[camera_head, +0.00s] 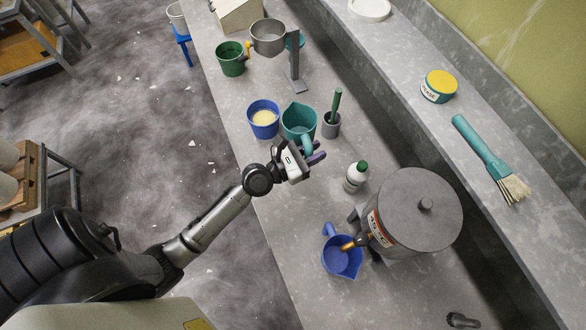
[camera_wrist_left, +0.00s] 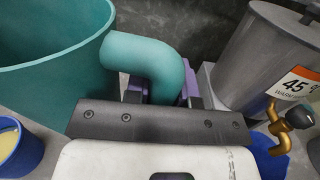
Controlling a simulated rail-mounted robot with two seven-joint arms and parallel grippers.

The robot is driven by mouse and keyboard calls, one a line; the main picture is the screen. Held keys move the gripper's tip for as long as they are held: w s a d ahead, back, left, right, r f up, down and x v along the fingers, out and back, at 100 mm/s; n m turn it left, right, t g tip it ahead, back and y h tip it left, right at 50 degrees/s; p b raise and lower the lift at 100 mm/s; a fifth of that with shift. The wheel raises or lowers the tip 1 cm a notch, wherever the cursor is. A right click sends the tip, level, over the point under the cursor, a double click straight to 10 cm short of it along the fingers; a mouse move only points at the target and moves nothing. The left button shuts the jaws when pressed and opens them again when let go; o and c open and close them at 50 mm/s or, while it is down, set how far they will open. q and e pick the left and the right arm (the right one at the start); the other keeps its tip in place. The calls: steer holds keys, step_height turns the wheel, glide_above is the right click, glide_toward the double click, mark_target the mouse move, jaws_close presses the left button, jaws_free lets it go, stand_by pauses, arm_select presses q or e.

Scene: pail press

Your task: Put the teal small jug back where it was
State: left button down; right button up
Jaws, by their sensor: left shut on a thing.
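The teal small jug (camera_head: 298,120) stands upright on the grey counter in the head view, between a blue cup and a small grey pot. In the left wrist view the jug (camera_wrist_left: 50,50) fills the upper left and its curved handle (camera_wrist_left: 150,62) reaches toward my gripper. My left gripper (camera_head: 312,152) is at the jug's handle on its near side, with the purple-tipped fingers shut on it. In the left wrist view the handle partly hides the fingers (camera_wrist_left: 165,92). I cannot tell whether the jug's base touches the counter. My right gripper is not in view.
The blue cup (camera_head: 263,118) with pale contents is close left of the jug. The grey pot (camera_head: 331,126) with a green handle is close right. A white bottle (camera_head: 355,177), a lidded tank (camera_head: 420,215) and a blue jug (camera_head: 342,262) stand nearer. A green cup (camera_head: 231,60) is farther back.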

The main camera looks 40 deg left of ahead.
arm_select(q)
steer(key=shift+s+a+f+n+y+b, duration=0.1)
steer(key=shift+a+f+n+y+b, duration=0.25)
steer(key=shift+f+b, duration=2.65)
steer(key=shift+s+a+f+n+y+b, duration=0.1)
steer(key=shift+a+f+y+b, duration=0.6)
steer(key=shift+f, duration=4.35)
steer(key=shift+a+f+n+y+b, duration=0.1)
steer(key=shift+f+n+y+b, duration=0.15)
steer(key=shift+f+b, duration=2.9)
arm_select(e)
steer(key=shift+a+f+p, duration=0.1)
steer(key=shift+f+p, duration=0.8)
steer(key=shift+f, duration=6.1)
arm_select(q)
step_height(320, 180, down, 2)
steer(key=shift+f, duration=0.2)
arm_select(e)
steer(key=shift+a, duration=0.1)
arm_select(q)
steer(key=shift+f, duration=0.1)
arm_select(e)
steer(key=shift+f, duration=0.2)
